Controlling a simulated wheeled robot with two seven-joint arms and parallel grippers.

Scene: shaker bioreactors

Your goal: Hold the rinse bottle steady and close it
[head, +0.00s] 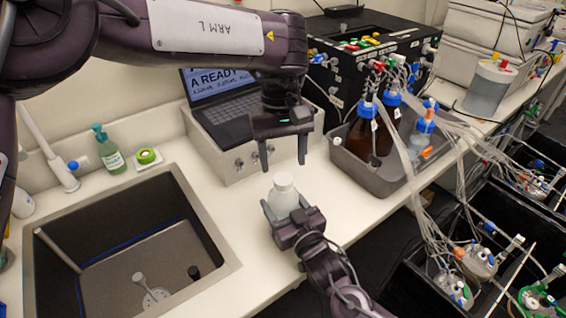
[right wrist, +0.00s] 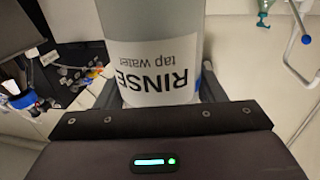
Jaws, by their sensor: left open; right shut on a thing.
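The rinse bottle (head: 284,199) is a pale, translucent bottle standing upright near the counter's front edge, right of the sink. In the right wrist view its label reads "RINSE tap water" (right wrist: 155,70), upside down. A whitish cap or top (head: 283,181) shows on it; I cannot tell how tightly it sits. My right gripper (head: 286,208) is shut on the bottle's body, one finger on each side; it also shows in the right wrist view (right wrist: 158,92). My left gripper (head: 283,158) is open and empty, pointing down just above the bottle's top, apart from it.
A laptop (head: 225,100) sits behind my left gripper. A grey tray (head: 378,178) with brown bottles and tubing stands at right. Counter around the bottle is clear.

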